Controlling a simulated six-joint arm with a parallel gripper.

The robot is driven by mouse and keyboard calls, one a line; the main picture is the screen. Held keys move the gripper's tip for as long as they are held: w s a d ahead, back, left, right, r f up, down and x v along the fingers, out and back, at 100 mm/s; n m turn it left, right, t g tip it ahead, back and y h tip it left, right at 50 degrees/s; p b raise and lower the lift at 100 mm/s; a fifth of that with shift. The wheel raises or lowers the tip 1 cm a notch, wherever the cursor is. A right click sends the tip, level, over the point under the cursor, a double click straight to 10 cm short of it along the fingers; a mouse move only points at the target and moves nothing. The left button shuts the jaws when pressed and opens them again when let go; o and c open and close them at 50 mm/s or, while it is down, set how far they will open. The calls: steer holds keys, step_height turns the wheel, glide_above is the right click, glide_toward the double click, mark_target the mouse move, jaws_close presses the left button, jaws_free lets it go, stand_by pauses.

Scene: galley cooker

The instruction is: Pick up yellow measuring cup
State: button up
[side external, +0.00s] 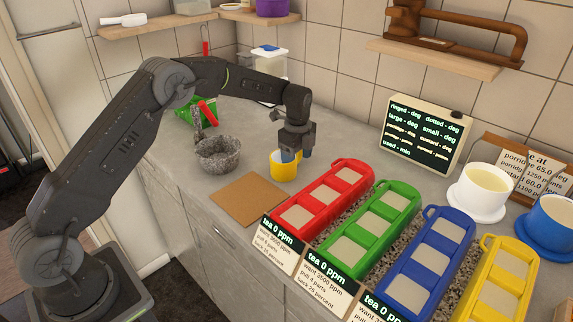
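The yellow measuring cup (284,171) stands upright on the grey counter, right of the stone mortar. My gripper (295,153) points down at the cup from above. Its fingers reach to the cup's rim, and one finger overlaps the cup's right side in this view. The cup's far wall and the exact contact are partly hidden by the fingers. I cannot tell whether the fingers are closed on the cup's wall or just around it.
A grey stone mortar (218,158) and a brown board (249,199) lie left of the cup. Red (327,196), green (370,231), blue (431,258) and yellow (502,281) trays stand to the right. A dark display (424,131) stands behind them. White and blue cups stand at far right.

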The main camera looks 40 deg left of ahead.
steer(key=c, duration=0.7)
steer(key=shift+o, duration=0.2)
steer(key=shift+r, duration=0.15)
steer(key=shift+r, duration=0.65)
step_height(320, 180, up, 3)
steer(key=shift+f, duration=0.1)
steer(key=s+a+r, duration=0.6)
steer(key=a, duration=0.4)
steer(key=shift+r, duration=0.35)
